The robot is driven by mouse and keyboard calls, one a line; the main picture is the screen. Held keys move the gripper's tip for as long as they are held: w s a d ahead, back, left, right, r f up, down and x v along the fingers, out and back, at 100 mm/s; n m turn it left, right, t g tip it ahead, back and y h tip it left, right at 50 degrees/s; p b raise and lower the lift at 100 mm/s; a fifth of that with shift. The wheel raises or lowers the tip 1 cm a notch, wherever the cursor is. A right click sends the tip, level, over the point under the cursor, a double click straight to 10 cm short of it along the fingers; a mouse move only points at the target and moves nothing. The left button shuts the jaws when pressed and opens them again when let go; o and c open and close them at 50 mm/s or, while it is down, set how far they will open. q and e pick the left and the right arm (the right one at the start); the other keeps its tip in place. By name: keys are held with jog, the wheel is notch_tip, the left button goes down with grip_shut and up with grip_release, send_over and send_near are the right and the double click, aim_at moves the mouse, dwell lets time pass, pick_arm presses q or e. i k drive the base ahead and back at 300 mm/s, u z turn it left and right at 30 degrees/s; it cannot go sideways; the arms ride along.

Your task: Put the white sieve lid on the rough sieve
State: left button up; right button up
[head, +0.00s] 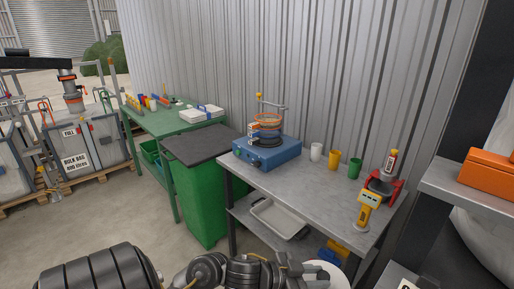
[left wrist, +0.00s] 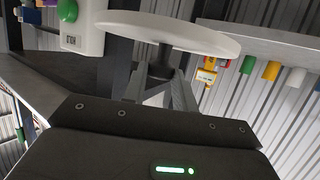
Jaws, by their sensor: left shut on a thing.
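The white sieve lid (left wrist: 165,27) is a flat round disc with a dark knob beneath it in the left wrist view. My left gripper (left wrist: 160,85) is shut on that knob. In the head view part of the lid (head: 336,273) shows at the bottom edge, partly hidden by my left arm, low in front of the grey table. The sieve stack with orange rings (head: 267,121) stands on a blue shaker (head: 266,152) at the table's left end, well apart from the lid. I cannot tell which ring is the rough sieve. My right gripper is not in view.
The grey table (head: 305,188) holds white (head: 316,152), yellow (head: 334,159) and green cups (head: 354,168), a yellow handheld device (head: 368,208) and a red stand (head: 384,188). A tray (head: 278,219) lies on its lower shelf. A green bin (head: 203,197) stands left.

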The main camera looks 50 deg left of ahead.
aim_at(269, 117)
jog(key=u, duration=2.8)
jog(key=i, duration=2.35)
jog(key=z, duration=2.85)
